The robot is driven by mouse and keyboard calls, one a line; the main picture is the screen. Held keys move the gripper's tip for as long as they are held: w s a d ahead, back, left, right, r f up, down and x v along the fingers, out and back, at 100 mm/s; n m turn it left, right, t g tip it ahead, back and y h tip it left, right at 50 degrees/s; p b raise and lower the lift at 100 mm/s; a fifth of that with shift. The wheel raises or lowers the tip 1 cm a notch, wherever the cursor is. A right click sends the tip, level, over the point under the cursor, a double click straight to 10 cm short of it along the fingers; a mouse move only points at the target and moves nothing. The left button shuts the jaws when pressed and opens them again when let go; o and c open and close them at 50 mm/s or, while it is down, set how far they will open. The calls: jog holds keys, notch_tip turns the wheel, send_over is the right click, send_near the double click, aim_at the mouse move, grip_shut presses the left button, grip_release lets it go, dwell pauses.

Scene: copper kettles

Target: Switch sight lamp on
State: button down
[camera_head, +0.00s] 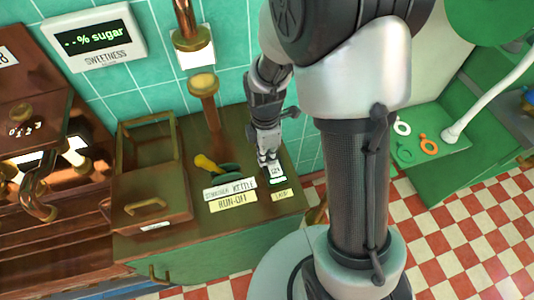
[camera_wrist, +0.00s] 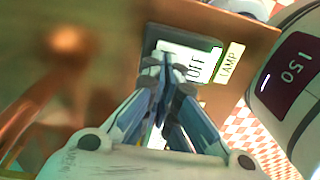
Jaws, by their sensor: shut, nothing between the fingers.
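The lamp switch (camera_head: 277,171) is a small pale plate on the right end of the brown counter top. A cream label (camera_head: 282,195) reading LAMP lies just in front of it. In the wrist view the switch plate (camera_wrist: 203,62) is white in a dark frame and shows the word OFF, with the LAMP label (camera_wrist: 230,63) beside it. My gripper (camera_head: 268,165) points down at the switch, its fingers shut and empty. In the wrist view the fingertips (camera_wrist: 167,65) overlap part of the plate; I cannot tell whether they touch it.
Left of the switch are a yellow-handled lever (camera_head: 207,163) and a RUN-OFF label (camera_head: 233,202). A wooden box (camera_head: 150,150) stands further left. A copper pipe (camera_head: 205,100) rises behind. A green table (camera_head: 450,165) with rings stands at the right.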

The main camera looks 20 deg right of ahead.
jog(key=shift+s, duration=0.25)
jog(key=shift+s+r+p, duration=0.3)
jog(key=shift+s+r, duration=0.05)
jog(key=shift+s, duration=0.25)
jog(key=shift+w+r+p, duration=0.1)
jog(key=shift+r+p, duration=0.25)
notch_tip(320, 180, up, 13)
jog(key=w+p, duration=0.1)
jog(key=p, duration=0.5)
jog(key=shift+w, duration=0.4)
jog(key=shift+r, duration=0.1)
